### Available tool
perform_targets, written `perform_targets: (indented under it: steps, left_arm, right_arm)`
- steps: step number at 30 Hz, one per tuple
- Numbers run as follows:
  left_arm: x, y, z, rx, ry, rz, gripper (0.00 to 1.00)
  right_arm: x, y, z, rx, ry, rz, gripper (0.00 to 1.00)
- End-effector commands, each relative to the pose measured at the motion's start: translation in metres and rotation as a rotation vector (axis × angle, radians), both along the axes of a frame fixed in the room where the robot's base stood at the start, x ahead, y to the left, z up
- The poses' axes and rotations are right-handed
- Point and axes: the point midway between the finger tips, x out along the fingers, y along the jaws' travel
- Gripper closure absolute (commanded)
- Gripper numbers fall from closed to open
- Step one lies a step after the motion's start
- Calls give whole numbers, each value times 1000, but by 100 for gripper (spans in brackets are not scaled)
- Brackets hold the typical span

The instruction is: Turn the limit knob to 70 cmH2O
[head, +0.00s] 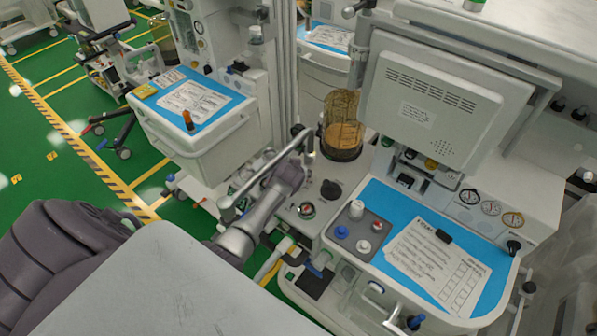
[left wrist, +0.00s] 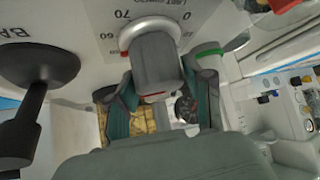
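The limit knob (left wrist: 157,62) is a grey grip on a pale round base, with a small red mark at its near end. In the left wrist view, printed numbers including 60, 70 and 0 show around it; part of the scale is hidden. The fingers of my left gripper (left wrist: 160,88) stand on either side of the grip and appear to touch it. In the head view my left gripper (head: 289,176) is over the left part of the cart, and I cannot make out the knob there. My right gripper is not in view.
A black bag lever (left wrist: 38,75) sits close left of the knob. In the head view a metal rail (head: 265,172) runs beside my left wrist. An amber canister (head: 342,128) stands behind. A blue worktop (head: 385,203) with papers lies to the right.

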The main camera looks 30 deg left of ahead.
Motion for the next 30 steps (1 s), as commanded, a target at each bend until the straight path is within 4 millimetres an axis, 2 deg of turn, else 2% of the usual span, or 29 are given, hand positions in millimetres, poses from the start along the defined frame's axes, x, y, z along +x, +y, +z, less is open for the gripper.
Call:
perform_targets:
  steps: [1,3,16,22,30]
  left_arm:
    - [0,0,0,0,0,0,36]
    - [0,0,0,0,1,0,28]
    - [-5,-3,3,-2,3,1,28]
    - [-22,-9,20,-3,1,1,28]
    - [-53,-22,55,-3,1,1,28]
  right_arm:
    - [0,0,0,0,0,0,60]
    - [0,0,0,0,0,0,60]
    - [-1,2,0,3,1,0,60]
    - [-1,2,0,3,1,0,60]
    - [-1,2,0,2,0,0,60]
